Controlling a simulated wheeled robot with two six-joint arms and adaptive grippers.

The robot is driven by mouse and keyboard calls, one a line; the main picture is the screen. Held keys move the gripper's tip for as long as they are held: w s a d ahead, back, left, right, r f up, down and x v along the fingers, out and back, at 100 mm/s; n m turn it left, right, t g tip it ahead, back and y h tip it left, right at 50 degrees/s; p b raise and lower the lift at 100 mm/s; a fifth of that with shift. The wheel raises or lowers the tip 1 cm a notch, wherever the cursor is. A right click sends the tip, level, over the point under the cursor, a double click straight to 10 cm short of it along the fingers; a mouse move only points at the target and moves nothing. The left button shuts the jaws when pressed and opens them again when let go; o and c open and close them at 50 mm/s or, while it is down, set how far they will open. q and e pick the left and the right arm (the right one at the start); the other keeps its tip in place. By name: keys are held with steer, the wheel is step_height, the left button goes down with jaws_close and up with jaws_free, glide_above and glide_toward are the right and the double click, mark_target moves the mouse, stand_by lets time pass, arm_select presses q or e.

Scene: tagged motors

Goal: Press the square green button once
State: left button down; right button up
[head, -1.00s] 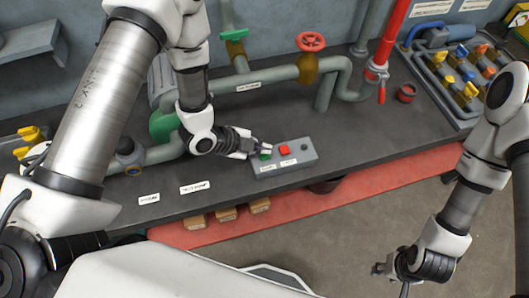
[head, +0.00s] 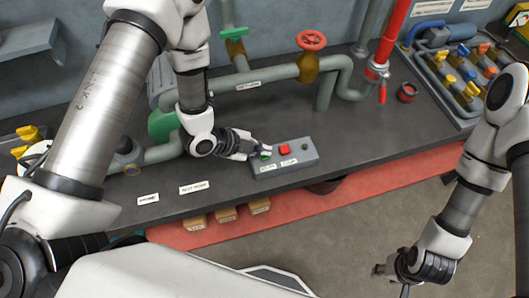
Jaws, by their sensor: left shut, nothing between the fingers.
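A grey control box (head: 298,163) sits on the dark bench with a green button (head: 265,155), a square red button (head: 285,150) and a small dark round knob (head: 305,145). Labels are on its front. My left gripper (head: 264,150) is shut and empty, with its fingertips at the green button and partly covering it. I cannot tell whether they touch it or whether it is pressed in. My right gripper (head: 379,270) hangs over the floor at lower right, away from the bench; its fingers are too small to judge.
Behind the box run grey pipes with a red handwheel (head: 311,41) and a green valve handle (head: 235,33). A red pipe (head: 392,35) stands further right.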

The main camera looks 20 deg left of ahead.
arm_select(q)
steer(key=shift+f+b, duration=0.3)
steer(key=shift+f, duration=0.1)
steer(key=shift+r, duration=0.1)
stand_by(0.4)
steer(key=shift+r+p, duration=0.7)
steer(key=shift+r, duration=0.1)
steer(key=shift+r, duration=0.1)
step_height(320, 180, up, 5)
steer(key=p, duration=0.3)
steer(key=shift+p, duration=0.4)
